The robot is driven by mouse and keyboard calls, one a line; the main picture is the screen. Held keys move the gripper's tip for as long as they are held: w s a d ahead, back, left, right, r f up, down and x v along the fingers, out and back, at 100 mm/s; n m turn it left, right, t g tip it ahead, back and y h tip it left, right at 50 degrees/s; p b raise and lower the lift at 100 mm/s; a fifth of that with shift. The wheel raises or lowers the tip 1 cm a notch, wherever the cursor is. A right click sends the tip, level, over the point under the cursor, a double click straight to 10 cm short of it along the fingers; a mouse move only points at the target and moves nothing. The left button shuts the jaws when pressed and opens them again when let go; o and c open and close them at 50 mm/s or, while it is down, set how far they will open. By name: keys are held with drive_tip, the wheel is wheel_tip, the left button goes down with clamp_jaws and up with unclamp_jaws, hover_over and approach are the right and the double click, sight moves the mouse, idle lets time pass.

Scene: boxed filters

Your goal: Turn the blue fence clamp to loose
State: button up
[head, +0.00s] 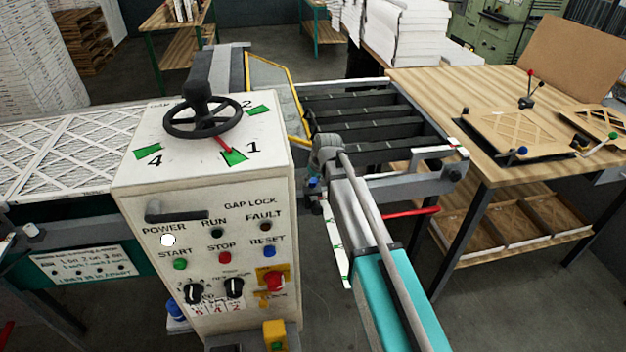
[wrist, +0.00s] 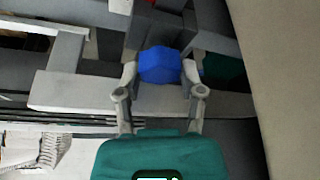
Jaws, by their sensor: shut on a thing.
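The blue fence clamp (wrist: 160,65) shows in the wrist view as a faceted blue knob on a grey rail. My gripper (wrist: 160,77) has one finger on each side of it and is shut on it. In the head view my arm reaches in from the lower right, and my gripper (head: 316,178) is low beside the right side of the control cabinet. Only a small bit of blue shows there, and the fingers are mostly hidden. I cannot read any loose or tight marking near the clamp.
The white control cabinet (head: 150,215) with its handwheel (head: 201,118) stands close on the left. A grey roller conveyor (head: 365,120) lies behind my gripper. A red lever (head: 411,212) sticks out at right, near a wooden worktable (head: 450,95). Beige panelling (wrist: 285,70) is close at right in the wrist view.

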drive_tip(key=shift+n, duration=0.4)
drive_tip(key=n+g+y, duration=0.1)
drive_tip(key=n, duration=0.3)
drive_tip(key=shift+w, duration=0.15)
drive_tip(key=shift+n+g, duration=0.8)
drive_tip(key=shift+n, duration=0.6)
drive_tip(key=o, duration=1.2)
drive_tip(key=shift+c, duration=0.2)
drive_tip(key=shift+m, duration=0.3)
